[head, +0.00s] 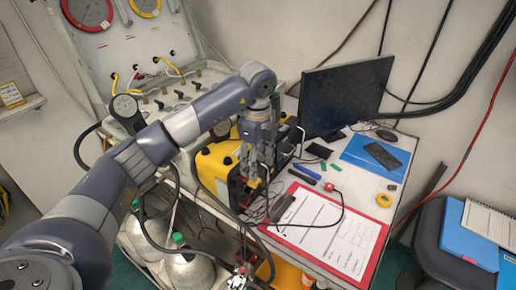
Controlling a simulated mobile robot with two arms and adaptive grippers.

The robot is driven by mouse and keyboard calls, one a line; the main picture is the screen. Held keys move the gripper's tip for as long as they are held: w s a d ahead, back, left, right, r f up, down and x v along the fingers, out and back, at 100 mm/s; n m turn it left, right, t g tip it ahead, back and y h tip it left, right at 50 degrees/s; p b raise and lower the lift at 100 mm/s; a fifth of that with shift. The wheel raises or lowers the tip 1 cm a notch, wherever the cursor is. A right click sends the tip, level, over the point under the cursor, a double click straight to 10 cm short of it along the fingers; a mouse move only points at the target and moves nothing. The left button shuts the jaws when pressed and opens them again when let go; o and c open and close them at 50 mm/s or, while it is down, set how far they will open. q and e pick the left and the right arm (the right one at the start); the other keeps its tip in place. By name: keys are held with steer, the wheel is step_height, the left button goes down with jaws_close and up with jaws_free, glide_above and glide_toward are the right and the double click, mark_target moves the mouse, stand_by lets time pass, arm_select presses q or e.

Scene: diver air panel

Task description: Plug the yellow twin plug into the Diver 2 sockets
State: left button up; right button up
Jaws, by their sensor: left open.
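My left gripper (257,174) points down in front of the yellow and black box (216,165) on the table. It is open. A small orange-yellow piece (252,183) shows at its fingertips, against the dark front of the box; it may be the yellow twin plug, but it is too small to be sure. I cannot tell whether it touches the fingers or the box. The Diver 2 sockets cannot be made out; my gripper and arm cover part of the box. My right gripper is not in view.
A clipboard (328,232) with a red edge lies right of the box, with a cable over it. A monitor (345,97), blue folder (362,151) and tape roll (384,200) stand or lie farther right. The gauge panel (125,45) is behind; gas cylinders (188,268) stand below.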

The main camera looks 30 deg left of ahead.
mark_target(258, 182)
arm_select(q)
step_height(258, 182, down, 5)
steer(key=shift+p, duration=0.65)
steer(key=shift+f, duration=0.45)
jaws_close()
steer(key=shift+d, duration=0.3)
steer(key=shift+s+d+p, duration=0.15)
steer(key=shift+d+p, duration=0.15)
steer(key=shift+d, duration=0.5)
